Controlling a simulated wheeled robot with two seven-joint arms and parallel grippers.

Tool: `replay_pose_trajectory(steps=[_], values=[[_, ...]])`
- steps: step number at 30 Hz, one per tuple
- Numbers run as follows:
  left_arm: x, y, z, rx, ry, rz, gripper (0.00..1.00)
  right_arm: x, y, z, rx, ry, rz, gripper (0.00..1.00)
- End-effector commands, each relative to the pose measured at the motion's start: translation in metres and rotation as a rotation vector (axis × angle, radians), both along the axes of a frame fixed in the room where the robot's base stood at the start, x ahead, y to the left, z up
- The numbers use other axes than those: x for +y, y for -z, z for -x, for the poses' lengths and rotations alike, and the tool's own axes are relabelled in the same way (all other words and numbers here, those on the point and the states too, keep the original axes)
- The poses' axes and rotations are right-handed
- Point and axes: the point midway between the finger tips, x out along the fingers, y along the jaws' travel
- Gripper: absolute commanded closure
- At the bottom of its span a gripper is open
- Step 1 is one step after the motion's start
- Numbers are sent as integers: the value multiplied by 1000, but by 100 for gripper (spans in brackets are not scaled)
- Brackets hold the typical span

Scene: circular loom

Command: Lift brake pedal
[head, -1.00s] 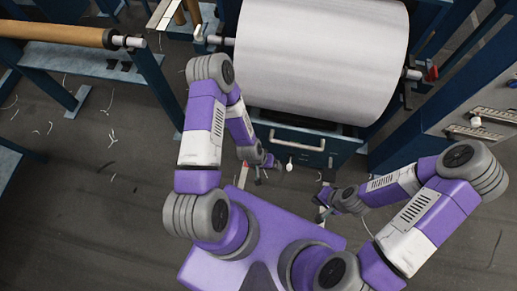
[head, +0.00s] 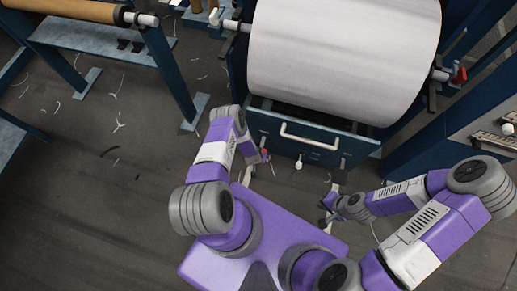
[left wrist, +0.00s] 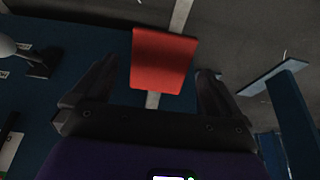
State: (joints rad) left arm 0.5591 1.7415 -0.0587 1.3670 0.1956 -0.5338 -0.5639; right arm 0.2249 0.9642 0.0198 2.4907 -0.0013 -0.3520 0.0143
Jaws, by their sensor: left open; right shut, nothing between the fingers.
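The brake pedal appears in the left wrist view as a flat red plate (left wrist: 163,62) on a pale stem. My left gripper (left wrist: 157,72) is open, with one dark finger on each side of the red plate. Gaps show between the plate and both fingers; I cannot tell how deep the plate sits between them. In the head view a small red patch (head: 265,154) shows by the end of my left arm, below the loom's front. My right gripper (head: 326,213) is shut and empty, low and to the right, apart from the pedal.
A large white roll (head: 345,60) lies above a blue drawer front (head: 285,142) with a pale handle (head: 310,136). A small white knob (head: 299,164) is just below it. A blue stand with a brown roller (head: 75,9) is at the upper left. Open floor lies left.

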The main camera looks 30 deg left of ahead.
Motion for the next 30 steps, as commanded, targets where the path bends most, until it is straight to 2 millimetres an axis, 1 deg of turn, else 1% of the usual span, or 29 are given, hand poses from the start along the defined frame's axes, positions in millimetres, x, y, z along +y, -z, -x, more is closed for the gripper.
replay_pose_trajectory(steps=[1, 4, 14, 17, 30], values=[[1, 8, -3, -1, -1, -1, 0, 0, 6, 0, 0, 0, 0, 100], [2, 15, -5, 0, -2, 1, 0, 0, 10, 0, 0, 0, 0, 100], [2, 16, -7, 1, -1, 2, 0, 0, 10, 0, 0, 0, 0, 100], [2, 16, -7, 1, -1, 2, 14, 0, 10, 0, 0, 0, 0, 100], [2, 16, -7, 0, -1, 1, 80, 0, 10, 0, 0, 0, 0, 100]])
